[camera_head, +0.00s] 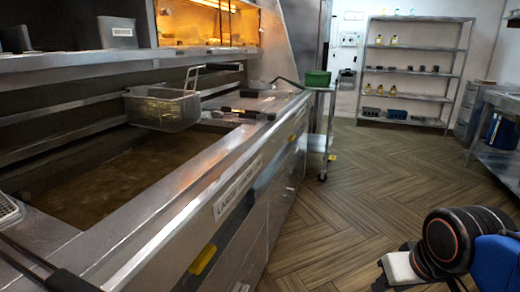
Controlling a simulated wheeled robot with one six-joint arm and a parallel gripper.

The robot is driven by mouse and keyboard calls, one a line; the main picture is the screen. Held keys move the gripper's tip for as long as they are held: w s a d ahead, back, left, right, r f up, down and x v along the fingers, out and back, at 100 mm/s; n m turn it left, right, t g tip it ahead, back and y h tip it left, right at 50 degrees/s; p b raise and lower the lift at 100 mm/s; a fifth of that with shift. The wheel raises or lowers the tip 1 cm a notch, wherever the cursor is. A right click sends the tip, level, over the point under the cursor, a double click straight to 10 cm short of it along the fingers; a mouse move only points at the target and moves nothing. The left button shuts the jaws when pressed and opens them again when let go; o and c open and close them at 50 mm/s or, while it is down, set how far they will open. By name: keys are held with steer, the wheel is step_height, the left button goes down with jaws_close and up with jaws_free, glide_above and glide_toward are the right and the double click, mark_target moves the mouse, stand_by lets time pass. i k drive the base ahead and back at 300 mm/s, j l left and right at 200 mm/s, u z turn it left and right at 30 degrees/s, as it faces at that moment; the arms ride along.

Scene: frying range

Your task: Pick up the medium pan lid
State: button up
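I cannot make out a medium pan lid anywhere in the camera_head view. Part of my own arm shows at the lower right, with a dark round joint, a blue section and a pale piece beside it. My gripper's fingers are not visible, so I cannot see what they hold. No pan that a lid would fit is clearly in view.
A steel fryer (215,195) with brown oil fills the left, with a wire fry basket (165,110) above it. A small cart carries a green box (317,78). A metal shelf (411,71) stands at the back wall. The wood-patterned floor (385,185) is open.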

mark_target(249, 95)
steer(key=i+l+z, duration=0.35)
steer(key=i, duration=0.15)
steer(key=i+l+z, duration=0.15)
steer(key=i+z, duration=0.15)
steer(key=i, duration=0.2)
steer(key=i+l+z, duration=0.1)
steer(key=i+z, duration=0.25)
steer(key=i, duration=0.2)
steer(key=i+l+u, duration=0.1)
steer(key=i+u, duration=0.3)
steer(key=i+l+u, duration=0.2)
steer(key=i+u, duration=0.2)
steer(key=i+l+u, duration=0.4)
steer(key=i, duration=0.1)
